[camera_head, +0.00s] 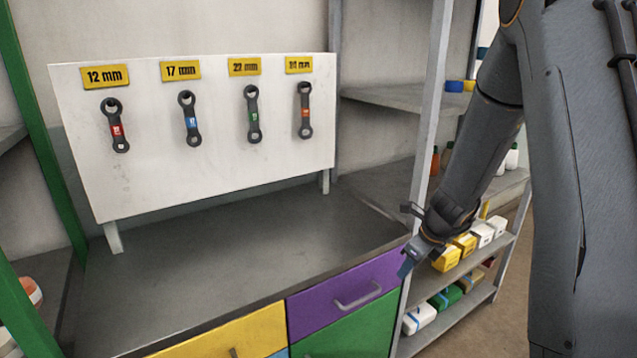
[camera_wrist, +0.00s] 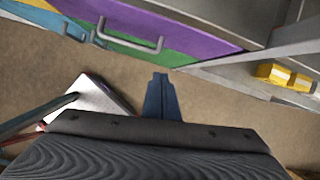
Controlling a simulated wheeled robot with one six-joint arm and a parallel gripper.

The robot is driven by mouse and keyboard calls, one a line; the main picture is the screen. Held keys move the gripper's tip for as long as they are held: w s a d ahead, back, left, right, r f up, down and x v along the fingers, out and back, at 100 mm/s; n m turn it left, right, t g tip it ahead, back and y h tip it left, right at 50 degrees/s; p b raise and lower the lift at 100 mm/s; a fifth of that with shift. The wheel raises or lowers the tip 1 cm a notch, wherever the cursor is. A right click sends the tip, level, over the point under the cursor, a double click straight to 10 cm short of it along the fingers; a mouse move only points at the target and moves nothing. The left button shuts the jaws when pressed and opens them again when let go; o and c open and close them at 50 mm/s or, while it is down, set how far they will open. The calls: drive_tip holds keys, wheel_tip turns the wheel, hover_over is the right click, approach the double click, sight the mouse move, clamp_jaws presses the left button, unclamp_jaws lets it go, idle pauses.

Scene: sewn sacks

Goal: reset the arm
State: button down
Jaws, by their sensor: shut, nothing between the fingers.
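My arm comes down from the upper right in the head view, and my gripper (camera_head: 405,268) hangs low in front of the right end of the workbench, near the purple drawer (camera_head: 345,295). In the wrist view my gripper (camera_wrist: 160,80) points at the floor with its fingers together and nothing between them. The purple drawer (camera_wrist: 180,22) and its handle lie beyond the fingertips there, apart from them. Part of the gripper body is hidden by its own cover.
A white board (camera_head: 215,150) on the workbench (camera_head: 230,240) carries several wrenches under yellow size labels. A shelf rack (camera_head: 470,262) with yellow, white and green containers stands close behind my gripper. A white object (camera_wrist: 100,95) is at left in the wrist view.

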drive_tip(key=s+a+r+n, duration=0.3)
drive_tip(key=s+n, duration=0.4)
drive_tip(key=n, duration=0.2)
drive_tip(key=s+a+r+n+g+h, duration=0.1)
drive_tip(key=s+a+r+n, duration=0.2)
drive_tip(key=s+n, duration=0.4)
drive_tip(key=s+a+r+n+g+h, duration=0.1)
drive_tip(key=s+a+r+n, duration=0.2)
drive_tip(key=s+n, duration=0.4)
drive_tip(key=a+n, duration=0.1)
drive_tip(key=n, duration=0.4)
drive_tip(key=shift+s+r+n, duration=0.2)
drive_tip(key=shift+s+n, duration=0.1)
